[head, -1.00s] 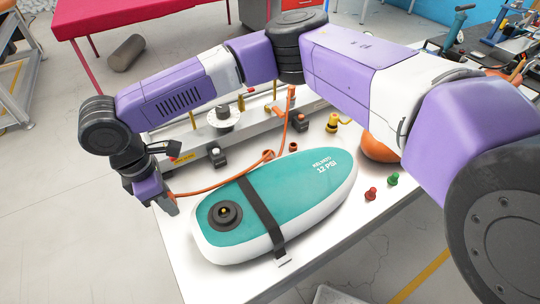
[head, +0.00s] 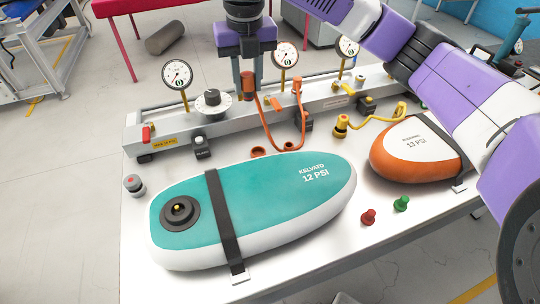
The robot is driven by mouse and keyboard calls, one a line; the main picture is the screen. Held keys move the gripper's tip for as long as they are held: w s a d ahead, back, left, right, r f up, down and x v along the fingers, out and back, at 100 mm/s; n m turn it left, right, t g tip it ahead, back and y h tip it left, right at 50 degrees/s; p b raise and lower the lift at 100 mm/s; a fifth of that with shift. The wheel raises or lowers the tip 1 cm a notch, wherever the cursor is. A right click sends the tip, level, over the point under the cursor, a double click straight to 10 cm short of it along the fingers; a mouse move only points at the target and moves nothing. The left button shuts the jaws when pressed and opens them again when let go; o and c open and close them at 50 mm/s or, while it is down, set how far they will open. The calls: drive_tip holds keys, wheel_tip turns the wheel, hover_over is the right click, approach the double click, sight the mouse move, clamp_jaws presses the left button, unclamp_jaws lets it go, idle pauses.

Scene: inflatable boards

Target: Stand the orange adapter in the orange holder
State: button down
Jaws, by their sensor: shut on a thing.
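My gripper (head: 248,74) points down at the upper middle of the head view, shut on the orange adapter (head: 247,87). The adapter is roughly upright, above the far side of the metal rail. An orange hose (head: 267,132) hangs from it in a loop and rises to an orange fitting on the rail. A low orange cup-like piece (head: 258,151), likely the orange holder, sits on the table behind the teal board, below and apart from the adapter. The board's edge is close in front of it. A smaller dark orange piece (head: 289,149) sits to its right.
The teal board (head: 275,195) fills the table's middle, with a black strap across it. An orange-and-white board (head: 420,150) lies at right. Gauges (head: 177,74) stand along the rail (head: 225,123). A yellow adapter (head: 341,124), red plug (head: 368,217) and green plug (head: 401,204) stand nearby.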

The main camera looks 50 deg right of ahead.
drive_tip(key=shift+s+d+r+n, duration=0.1)
drive_tip(key=shift+s+d+n, duration=0.2)
drive_tip(key=shift+d, duration=0.2)
drive_tip(key=shift+s+d+f, duration=0.15)
drive_tip(key=shift+f, duration=0.05)
wheel_tip(320, 180, down, 19)
drive_tip(key=shift+f+b, duration=0.2)
drive_tip(key=shift+b, duration=0.95)
drive_tip(key=shift+f, duration=0.2)
drive_tip(key=c, duration=1.1)
unclamp_jaws()
